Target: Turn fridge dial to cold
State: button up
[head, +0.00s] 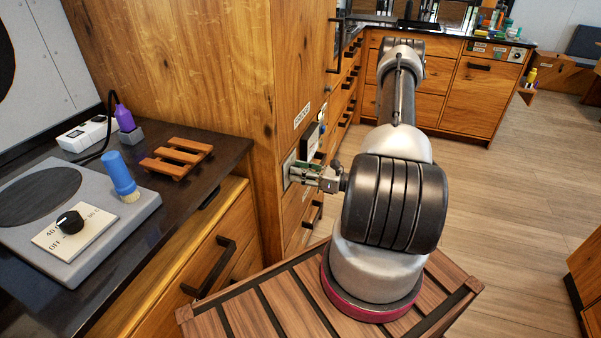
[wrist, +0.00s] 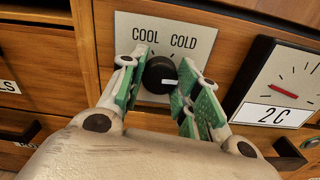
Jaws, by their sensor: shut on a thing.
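The fridge dial (wrist: 159,72) is a round black knob with a white pointer mark. It sits on a pale plate (wrist: 202,31) marked COOL on the left and COLD on the right. The white mark points to the right, slightly downward, in the wrist view. My gripper (wrist: 162,84) is shut on the dial, with a green-padded finger on either side of it. In the head view my gripper (head: 312,176) reaches left to the plate (head: 289,170) on the wooden cabinet side, and the dial is hidden there.
A gauge (wrist: 286,82) with a red needle and a 2C label is right of the plate. At left, a dark counter (head: 185,198) holds a grey unit with another black knob (head: 70,222), a blue brush (head: 119,174) and a wooden rack (head: 177,158). Open floor (head: 490,200) lies right.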

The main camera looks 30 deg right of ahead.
jog(key=n, duration=1.1)
dwell(0.6)
jog(key=o, duration=1.1)
jog(key=shift+c, duration=0.2)
jog(key=v, duration=1.2)
